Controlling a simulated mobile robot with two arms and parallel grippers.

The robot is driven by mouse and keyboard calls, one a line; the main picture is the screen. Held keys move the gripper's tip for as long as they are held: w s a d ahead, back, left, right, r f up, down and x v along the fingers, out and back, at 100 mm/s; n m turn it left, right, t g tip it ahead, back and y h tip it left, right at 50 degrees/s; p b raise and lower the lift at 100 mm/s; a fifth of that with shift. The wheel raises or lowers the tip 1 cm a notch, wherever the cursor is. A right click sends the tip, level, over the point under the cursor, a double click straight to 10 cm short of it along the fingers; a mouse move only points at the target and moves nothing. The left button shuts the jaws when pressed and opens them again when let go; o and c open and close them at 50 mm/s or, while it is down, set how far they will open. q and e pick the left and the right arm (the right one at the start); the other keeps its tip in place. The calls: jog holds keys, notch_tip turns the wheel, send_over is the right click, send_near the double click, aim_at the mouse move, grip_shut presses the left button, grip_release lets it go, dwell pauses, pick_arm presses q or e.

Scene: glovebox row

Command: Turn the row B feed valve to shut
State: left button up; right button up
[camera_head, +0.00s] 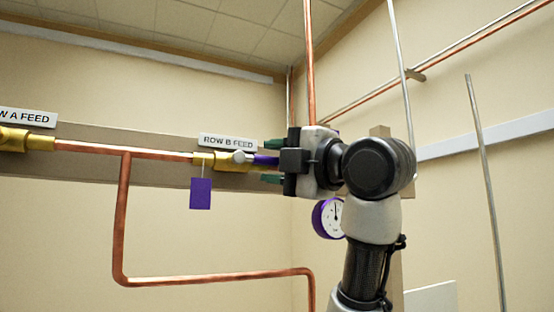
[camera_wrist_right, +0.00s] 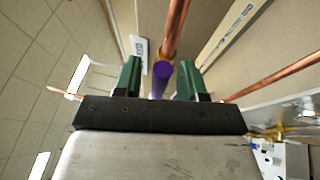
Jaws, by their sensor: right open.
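The row B feed valve (camera_head: 222,161) is a brass body on a horizontal copper pipe, under a white "ROW B FEED" label (camera_head: 228,142). Its purple lever handle (camera_head: 264,160) points right, roughly in line with the pipe. My right gripper (camera_head: 273,161) is open, with green fingertips above and below the lever's outer end. In the right wrist view the purple handle (camera_wrist_right: 162,72) shows between the two green fingers of my right gripper (camera_wrist_right: 160,76), with gaps on both sides. The gripper hides part of the pipe to the right. My left gripper is not in view.
A purple tag (camera_head: 200,193) hangs below the valve. The row A feed valve (camera_head: 25,140) is at the far left. A round purple-rimmed gauge (camera_head: 331,217) sits below my right gripper. A copper pipe (camera_head: 220,279) runs lower down, and a vertical copper pipe (camera_head: 309,65) rises above the gripper.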

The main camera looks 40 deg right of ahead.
grip_shut()
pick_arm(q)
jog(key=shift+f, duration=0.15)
pick_arm(e)
jog(key=shift+f, duration=0.15)
